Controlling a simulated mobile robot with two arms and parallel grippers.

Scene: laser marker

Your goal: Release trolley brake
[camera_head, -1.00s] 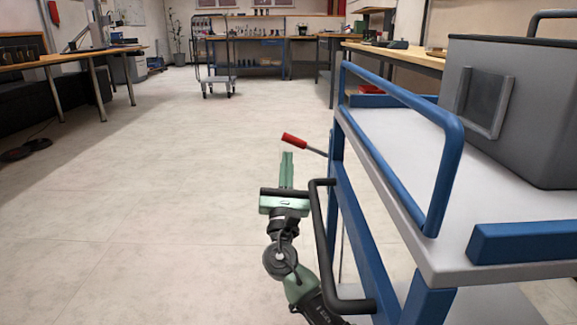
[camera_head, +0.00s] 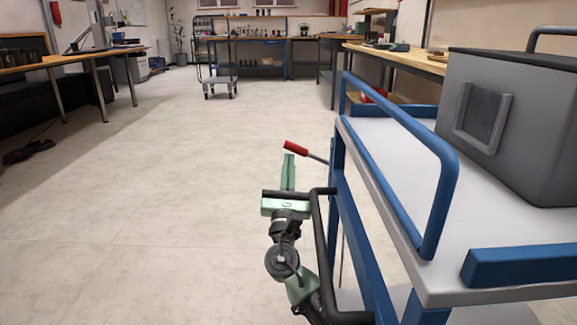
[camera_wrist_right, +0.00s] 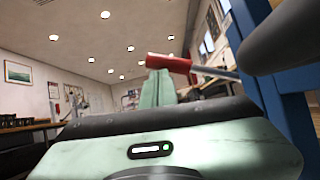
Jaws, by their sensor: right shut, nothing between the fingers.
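The blue and grey trolley (camera_head: 397,140) stands at the right in the head view. A lever with a red grip (camera_head: 295,148) sticks out from its left side; the red grip (camera_wrist_right: 169,63) also shows in the right wrist view. My right gripper (camera_head: 288,158) is shut and empty, its green fingers pointing away from me. Its tips are at or just below the red grip, and the grip crosses in front of or over the tips (camera_wrist_right: 158,78) in the wrist view. I cannot tell whether they touch. My left gripper is not in view.
A black push handle (camera_head: 319,240) on the trolley's near end runs close to my right wrist. A grey box (camera_head: 500,100) stands on the trolley. A second cart (camera_head: 218,90) stands further back. The floor (camera_head: 130,200) to the left is clear.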

